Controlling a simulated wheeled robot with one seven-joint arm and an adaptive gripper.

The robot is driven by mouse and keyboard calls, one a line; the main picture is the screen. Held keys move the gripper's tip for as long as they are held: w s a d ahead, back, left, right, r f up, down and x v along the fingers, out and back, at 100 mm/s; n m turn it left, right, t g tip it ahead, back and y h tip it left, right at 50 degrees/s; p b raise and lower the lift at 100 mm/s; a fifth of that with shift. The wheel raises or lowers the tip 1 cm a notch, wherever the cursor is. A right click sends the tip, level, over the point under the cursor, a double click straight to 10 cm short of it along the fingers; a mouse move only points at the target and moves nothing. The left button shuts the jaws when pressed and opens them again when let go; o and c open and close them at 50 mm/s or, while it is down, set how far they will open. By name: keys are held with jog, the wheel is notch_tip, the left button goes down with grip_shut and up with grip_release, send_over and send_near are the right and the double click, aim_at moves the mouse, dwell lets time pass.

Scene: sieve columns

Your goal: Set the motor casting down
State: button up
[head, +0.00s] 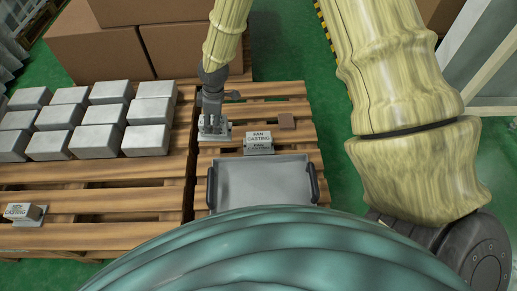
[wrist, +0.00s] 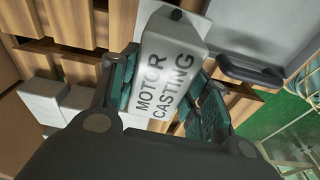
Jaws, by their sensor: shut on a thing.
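My gripper (head: 213,118) is shut on the motor casting (wrist: 165,75), a grey block with "MOTOR CASTING" lettered on its face. In the wrist view, the block sits between the two green-padded fingers. In the head view, the casting (head: 222,133) is partly hidden by the gripper, low over the right pallet (head: 262,90). I cannot tell whether it touches the slats. The grey tray (head: 263,182) with dark handles lies nearer on the same pallet; its handle (wrist: 250,72) shows in the wrist view.
A casting labelled "FAN CASTING" (head: 258,143) stands between my gripper and the tray, to the right. Several grey blocks (head: 95,116) fill the left pallet, with another labelled casting (head: 22,214) in front. Cardboard boxes (head: 118,46) stand behind.

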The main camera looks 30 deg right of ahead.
jog(key=shift+w+f+n, duration=0.15)
jog(key=shift+f+n, duration=0.15)
jog(key=shift+f, duration=0.3)
jog(key=b, duration=0.3)
send_over(219, 149)
jog(key=shift+f, duration=4.8)
jog(key=shift+f, duration=0.1)
jog(key=o, duration=1.5)
jog(key=shift+c, duration=0.2)
jog(key=r+p, duration=0.1)
jog(key=r, duration=0.3)
jog(key=d+r+p, duration=0.1)
jog(key=r, duration=0.3)
jog(key=r+p, duration=0.1)
jog(key=r, duration=0.3)
jog(key=shift+s+d, duration=0.35)
